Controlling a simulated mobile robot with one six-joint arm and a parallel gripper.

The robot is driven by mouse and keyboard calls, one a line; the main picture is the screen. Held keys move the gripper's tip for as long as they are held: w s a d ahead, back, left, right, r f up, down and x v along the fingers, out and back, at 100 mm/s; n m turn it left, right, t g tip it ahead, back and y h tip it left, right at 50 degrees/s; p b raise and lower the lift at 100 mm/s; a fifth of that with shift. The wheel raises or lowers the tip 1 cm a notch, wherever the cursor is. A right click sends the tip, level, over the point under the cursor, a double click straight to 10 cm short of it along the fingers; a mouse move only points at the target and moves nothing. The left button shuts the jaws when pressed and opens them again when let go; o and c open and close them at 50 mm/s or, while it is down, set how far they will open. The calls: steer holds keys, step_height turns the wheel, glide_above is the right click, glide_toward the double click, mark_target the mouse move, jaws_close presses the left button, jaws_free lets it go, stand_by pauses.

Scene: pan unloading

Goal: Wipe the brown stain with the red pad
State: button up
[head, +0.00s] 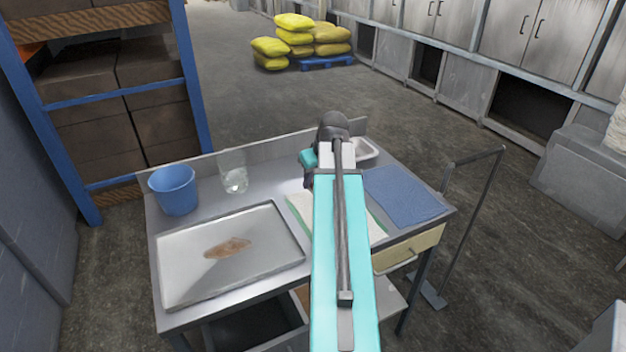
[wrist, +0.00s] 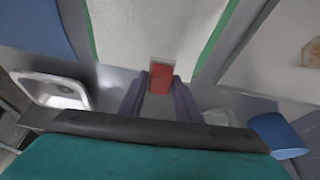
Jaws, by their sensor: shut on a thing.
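The brown stain (head: 228,247) lies on the grey metal tray (head: 180,285) at the left of the table in the head view. Part of the stain also shows at the right edge of the wrist view (wrist: 312,53). My gripper (wrist: 160,82) is shut on the red pad (wrist: 161,76), which sits between its two dark fingers in the wrist view. They are over or near the edge of a white cloth (wrist: 150,30) with green borders; I cannot tell whether the pad touches anything. In the head view my arm hides the pad and the fingertips.
A blue bucket (head: 173,190) and a clear jar (head: 233,175) stand behind the tray. A blue cloth (head: 405,193) lies at the table's right. A small white dish (head: 366,150) stands at the back. The white cloth (head: 299,205) lies between tray and blue cloth.

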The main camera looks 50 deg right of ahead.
steer(key=shift+o, duration=1.2)
steer(key=shift+c, duration=0.7)
steer(key=shift+w+a+r, duration=0.1)
steer(key=shift+w+a, duration=0.3)
steer(key=w+a+r+n, duration=0.1)
steer(key=w+a, duration=0.5)
steer(key=a, duration=0.9)
steer(key=w+a+r+n+y, duration=0.1)
steer(key=w+a+r, duration=0.3)
steer(key=a, duration=1.1)
steer(key=w+a+r+n, duration=0.1)
steer(key=w+a, duration=0.7)
steer(key=a, duration=0.8)
steer(key=shift+r+n, duration=0.3)
steer(key=shift+r, duration=0.45)
steer(key=shift+a, duration=0.15)
